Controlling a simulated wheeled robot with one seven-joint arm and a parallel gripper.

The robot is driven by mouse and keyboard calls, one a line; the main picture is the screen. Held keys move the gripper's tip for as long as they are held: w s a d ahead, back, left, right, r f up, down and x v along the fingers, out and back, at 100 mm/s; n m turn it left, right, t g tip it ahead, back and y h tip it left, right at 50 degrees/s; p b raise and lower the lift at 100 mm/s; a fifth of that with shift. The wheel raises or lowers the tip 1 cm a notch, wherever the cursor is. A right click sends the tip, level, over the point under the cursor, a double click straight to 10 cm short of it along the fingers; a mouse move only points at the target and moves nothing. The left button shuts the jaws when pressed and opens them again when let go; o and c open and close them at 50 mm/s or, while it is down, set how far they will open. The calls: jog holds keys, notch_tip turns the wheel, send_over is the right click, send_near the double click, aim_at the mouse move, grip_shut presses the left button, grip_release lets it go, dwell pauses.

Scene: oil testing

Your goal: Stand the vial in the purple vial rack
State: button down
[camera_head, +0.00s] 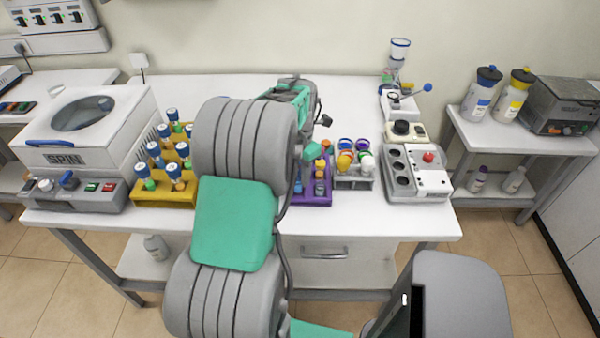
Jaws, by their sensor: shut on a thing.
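The purple vial rack (316,203) stands on the white table, just right of my arm. Its left part is hidden behind my arm. Several vials show in it, with orange caps (320,164) and a blue one at the left. My gripper (312,151) is mostly hidden behind my arm, with a small teal part showing at the back edge of the purple rack. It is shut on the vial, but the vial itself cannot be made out. I cannot tell its tilt or how far it is above the rack.
A yellow rack (165,197) with several blue-capped vials stands left of my arm, beside the centrifuge (85,125). A grey-white rack (354,182) with coloured caps stands close right of the purple rack. A white-and-grey device (418,180) is farther right.

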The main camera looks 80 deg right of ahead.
jog(key=shift+f+b, duration=0.6)
jog(key=shift+f, duration=0.45)
dwell(0.5)
jog(key=c, duration=0.9)
grip_release()
jog(key=shift+c, duration=0.2)
